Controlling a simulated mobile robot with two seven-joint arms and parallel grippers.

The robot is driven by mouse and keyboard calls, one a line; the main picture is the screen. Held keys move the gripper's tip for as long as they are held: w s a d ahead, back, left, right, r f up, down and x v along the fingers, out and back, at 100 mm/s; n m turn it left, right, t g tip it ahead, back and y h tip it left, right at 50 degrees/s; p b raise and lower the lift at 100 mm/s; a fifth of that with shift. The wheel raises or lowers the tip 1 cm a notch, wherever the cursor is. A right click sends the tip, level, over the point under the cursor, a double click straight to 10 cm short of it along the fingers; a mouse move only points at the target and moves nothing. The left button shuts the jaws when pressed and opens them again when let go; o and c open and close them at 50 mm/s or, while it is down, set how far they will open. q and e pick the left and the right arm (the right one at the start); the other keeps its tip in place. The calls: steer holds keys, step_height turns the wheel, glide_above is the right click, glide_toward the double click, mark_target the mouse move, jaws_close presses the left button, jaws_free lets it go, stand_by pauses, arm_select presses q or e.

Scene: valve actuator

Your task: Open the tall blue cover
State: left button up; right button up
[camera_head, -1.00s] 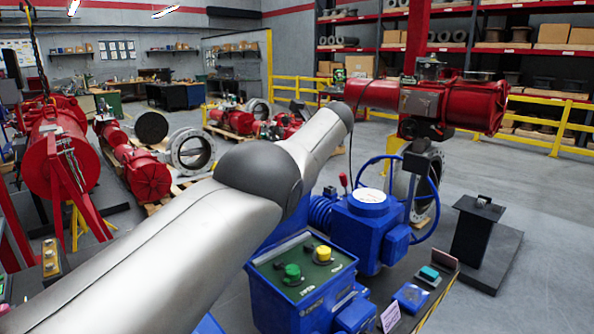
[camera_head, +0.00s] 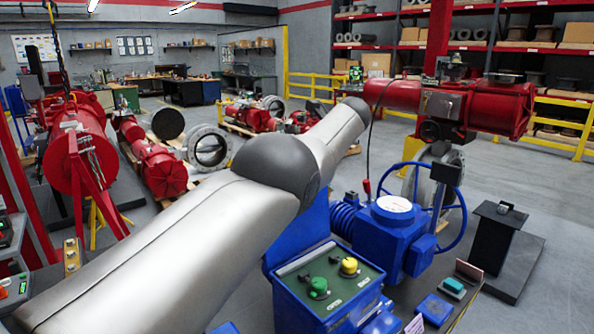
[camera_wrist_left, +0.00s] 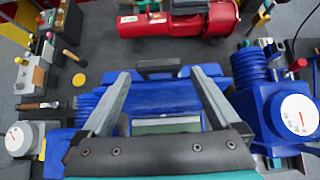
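The tall blue cover (camera_head: 312,230) stands behind the green control panel in the head view, partly hidden by my left arm. In the left wrist view a blue box-like body, seemingly the cover (camera_wrist_left: 165,97), lies below and between my fingers. A dark handle-like bar (camera_wrist_left: 158,67) shows at its far edge. My left gripper (camera_wrist_left: 160,76) is open, its two fingers spread on either side of the blue body with the bar between the tips. I cannot tell whether they touch. In the head view my left arm hides this gripper. My right gripper is in neither view.
The control panel (camera_head: 327,283) has green and yellow knobs. A blue valve actuator (camera_head: 392,235) with a handwheel stands right of the cover. A red actuator (camera_wrist_left: 178,20) lies beyond the cover. Tools, including a hammer (camera_wrist_left: 40,105), lie at left in the wrist view.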

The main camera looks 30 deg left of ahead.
arm_select(q)
steer(key=shift+f, duration=0.3)
steer(key=b+v, duration=0.5)
steer(key=v, duration=1)
steer(key=shift+r, duration=0.2)
steer(key=shift+d, duration=0.1)
